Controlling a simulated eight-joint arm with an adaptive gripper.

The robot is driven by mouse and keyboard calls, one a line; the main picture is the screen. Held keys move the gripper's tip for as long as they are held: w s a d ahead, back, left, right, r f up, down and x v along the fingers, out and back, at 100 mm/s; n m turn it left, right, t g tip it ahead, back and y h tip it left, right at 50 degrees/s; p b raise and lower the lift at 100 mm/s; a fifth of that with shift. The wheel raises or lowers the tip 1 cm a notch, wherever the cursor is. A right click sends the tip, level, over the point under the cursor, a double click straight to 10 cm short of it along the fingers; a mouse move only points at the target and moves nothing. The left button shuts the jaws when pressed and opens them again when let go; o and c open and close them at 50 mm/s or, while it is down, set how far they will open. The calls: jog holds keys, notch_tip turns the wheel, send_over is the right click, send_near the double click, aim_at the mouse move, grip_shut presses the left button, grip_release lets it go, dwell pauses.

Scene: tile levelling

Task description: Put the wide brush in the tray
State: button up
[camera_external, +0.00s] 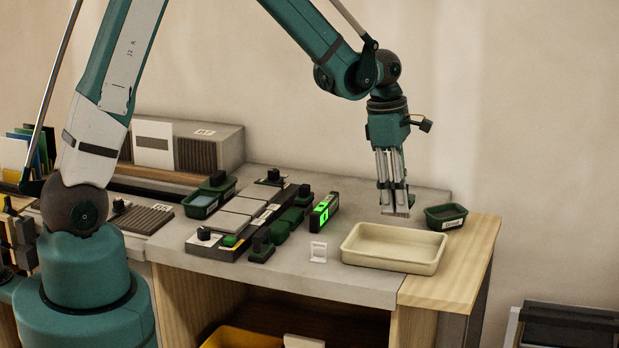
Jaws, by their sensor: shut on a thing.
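The cream tray (388,262) stands empty on the right part of the bench. My gripper (396,203) points down just behind the tray's back rim, with its fingers close together. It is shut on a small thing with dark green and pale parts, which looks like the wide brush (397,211). The fingers hide much of it, and its bristles are too small to make out. I cannot tell whether its lower end touches the bench.
A small dark green bin (446,218) stands right of my gripper, close behind the tray. A black and green level-like device (324,212), a small white frame (318,252) and a rack with grey tiles (235,222) lie to the left. The wooden bench end (455,280) is bare.

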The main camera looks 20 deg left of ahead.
aim_at(396, 215)
jog(key=shift+s+d, duration=0.2)
jog(key=shift+s, duration=0.3)
jog(key=shift+f, duration=0.15)
jog(key=shift+f, duration=2.8)
jog(key=shift+f, duration=2.05)
jog(key=shift+f, duration=0.15)
jog(key=o, duration=1)
jog(key=shift+o, duration=0.2)
